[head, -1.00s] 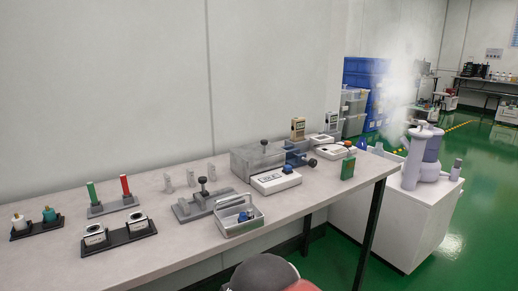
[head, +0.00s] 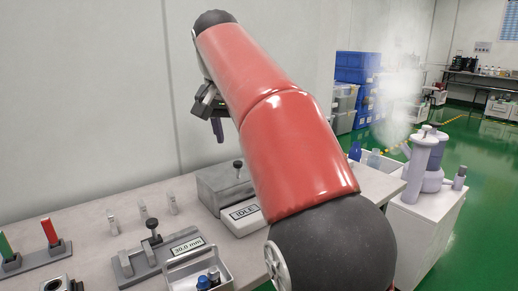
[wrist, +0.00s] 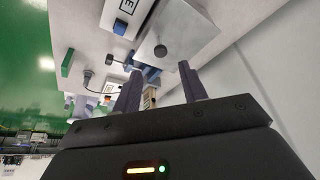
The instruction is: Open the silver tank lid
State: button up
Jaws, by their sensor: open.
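The silver tank (head: 212,190) stands on the bench against the back wall. Its lid (head: 226,174) lies flat on top and looks closed, with a dark knob (head: 238,163) standing up from it. In the wrist view the tank (wrist: 180,35) and its knob (wrist: 160,51) are upside down, beyond my fingertips. My gripper (head: 217,130) is raised above the bench, up and left of the knob in the head view. In the wrist view my gripper (wrist: 160,70) has its two fingers apart with nothing between them.
A white device reading IDLE (head: 243,215) sits just in front of the tank. A grey gauge stand (head: 155,250) and a metal tray (head: 200,265) are nearer. My red arm hides the bench right of the tank. A steaming flask (head: 425,165) stands on a white cabinet.

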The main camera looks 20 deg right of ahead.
aim_at(238, 162)
jog(key=b+x, duration=0.2)
jog(key=x, duration=0.5)
jog(key=shift+w+d+f, duration=0.1)
jog(key=shift+w+f, duration=0.15)
jog(key=shift+w, duration=0.05)
grip_shut()
